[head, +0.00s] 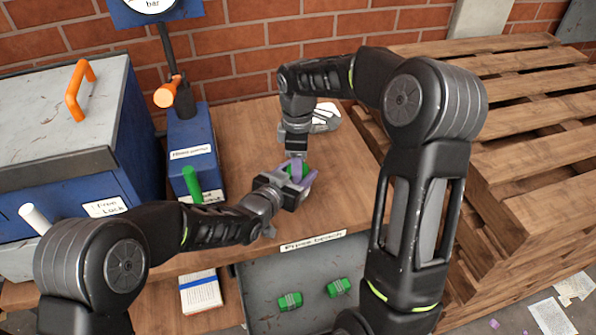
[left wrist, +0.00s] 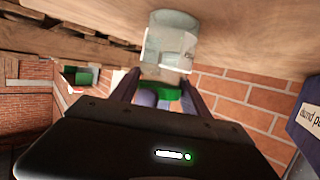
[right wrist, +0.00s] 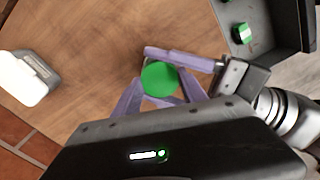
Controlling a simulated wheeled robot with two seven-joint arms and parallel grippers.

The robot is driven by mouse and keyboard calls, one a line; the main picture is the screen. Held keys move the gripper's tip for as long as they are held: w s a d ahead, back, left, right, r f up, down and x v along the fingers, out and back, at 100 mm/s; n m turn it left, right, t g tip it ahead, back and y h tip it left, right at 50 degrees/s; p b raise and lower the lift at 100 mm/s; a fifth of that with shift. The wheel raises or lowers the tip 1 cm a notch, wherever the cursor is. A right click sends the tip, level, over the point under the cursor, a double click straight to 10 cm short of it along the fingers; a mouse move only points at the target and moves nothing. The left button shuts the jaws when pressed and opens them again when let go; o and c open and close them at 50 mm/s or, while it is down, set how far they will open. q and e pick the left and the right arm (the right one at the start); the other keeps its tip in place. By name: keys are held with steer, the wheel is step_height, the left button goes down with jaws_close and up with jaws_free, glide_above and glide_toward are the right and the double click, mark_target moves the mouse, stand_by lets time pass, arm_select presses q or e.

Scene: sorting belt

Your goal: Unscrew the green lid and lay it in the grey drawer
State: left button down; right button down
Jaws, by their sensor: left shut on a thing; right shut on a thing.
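A clear jar (left wrist: 168,45) with a pale label stands on the bench; it appears inverted in the left wrist view. The round green lid (right wrist: 160,79) is at the jar's top; I cannot tell whether it is still threaded. My left gripper (head: 301,182) is shut on the jar from the side. My right gripper (right wrist: 155,96) comes from above, its purple fingers shut on the lid's sides. In the head view the fingers hide most of the lid (head: 306,171) and jar. The grey drawer (head: 258,288) is open below the bench's front edge, with two green-and-white pieces (head: 290,300) inside.
A blue box with an orange handle (head: 80,92) and a blue stand (head: 190,140) with a green lever are at left. A white-and-grey object (head: 325,118) lies at the back of the bench (head: 345,190). Wooden pallets (head: 530,150) are stacked at right.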

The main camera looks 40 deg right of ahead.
steer(key=shift+n, duration=0.5)
steer(key=n, duration=0.5)
steer(key=shift+w+d+n, duration=0.1)
steer(key=shift+n, duration=0.3)
steer(key=n, duration=0.4)
steer(key=shift+n, duration=0.3)
